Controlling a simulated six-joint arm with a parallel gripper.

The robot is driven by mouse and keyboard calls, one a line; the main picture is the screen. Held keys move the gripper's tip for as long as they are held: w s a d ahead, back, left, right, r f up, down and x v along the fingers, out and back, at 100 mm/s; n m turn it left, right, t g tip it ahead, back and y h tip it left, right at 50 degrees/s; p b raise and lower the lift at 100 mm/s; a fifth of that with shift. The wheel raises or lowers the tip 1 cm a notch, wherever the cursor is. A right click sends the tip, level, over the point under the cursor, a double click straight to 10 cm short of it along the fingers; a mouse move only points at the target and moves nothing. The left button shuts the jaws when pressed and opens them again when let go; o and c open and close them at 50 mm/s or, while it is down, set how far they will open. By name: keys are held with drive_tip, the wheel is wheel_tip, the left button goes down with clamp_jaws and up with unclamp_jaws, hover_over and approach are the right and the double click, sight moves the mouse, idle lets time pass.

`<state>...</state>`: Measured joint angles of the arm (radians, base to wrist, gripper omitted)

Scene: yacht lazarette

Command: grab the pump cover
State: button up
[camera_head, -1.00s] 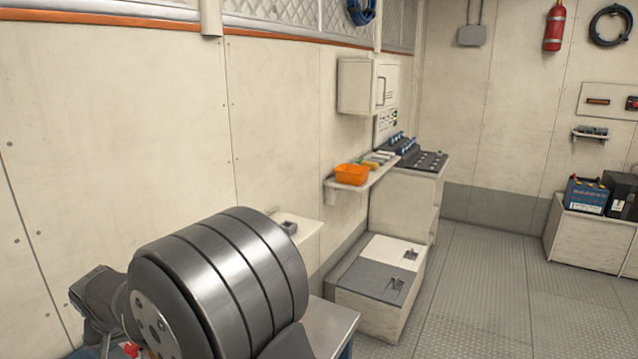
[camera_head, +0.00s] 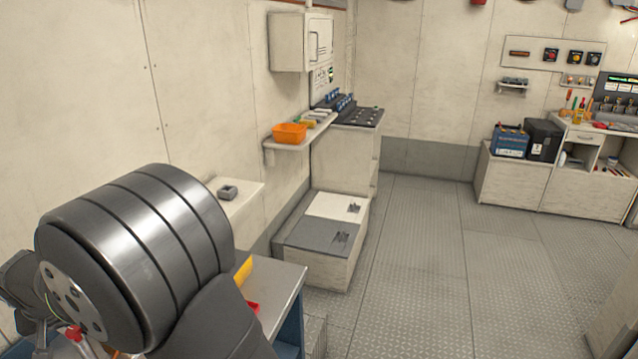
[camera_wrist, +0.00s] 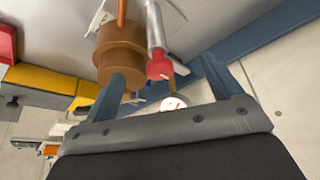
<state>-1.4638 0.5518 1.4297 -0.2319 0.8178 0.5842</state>
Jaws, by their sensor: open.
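I cannot make out a thing that is surely the pump cover in either view. My gripper (camera_wrist: 166,82) shows in the wrist view with its two blue-grey fingers wide apart and nothing held between them. Beyond the left finger is a brown-orange stepped cylinder (camera_wrist: 120,52), partly covered by that finger; I cannot tell if it belongs to the pump. A silver tool with a red end (camera_wrist: 158,66) lies between the fingers' directions, apart from them. A round white gauge-like face (camera_wrist: 173,103) shows just past the palm. In the head view my gripper is out of sight.
A metal workbench (camera_head: 284,288) beside my arm bears a yellow item (camera_head: 244,271) and a red item. An orange bin (camera_head: 290,133) sits on a wall shelf. A low locker (camera_head: 322,240) stands beyond. The floor (camera_head: 425,270) on the right is open.

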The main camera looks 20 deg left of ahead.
drive_tip(key=shift+w+r, duration=0.3)
drive_tip(key=w+d+r+n+g, duration=0.2)
drive_tip(key=w+d+r+n, duration=0.2)
drive_tip(key=w+r+n, duration=0.55)
drive_tip(key=a+f+m, duration=0.1)
drive_tip(key=f, duration=0.2)
drive_tip(key=s+a+f+m, duration=0.1)
drive_tip(key=f, duration=0.2)
drive_tip(key=a+f+m, duration=0.1)
drive_tip(key=f, duration=0.2)
drive_tip(key=shift+s+a+f+h, duration=0.15)
drive_tip(key=shift+s+h, duration=0.05)
drive_tip(key=shift+h, duration=0.2)
drive_tip(key=shift+x, duration=2.7)
drive_tip(key=c, duration=0.8)
drive_tip(key=shift+c, duration=0.5)
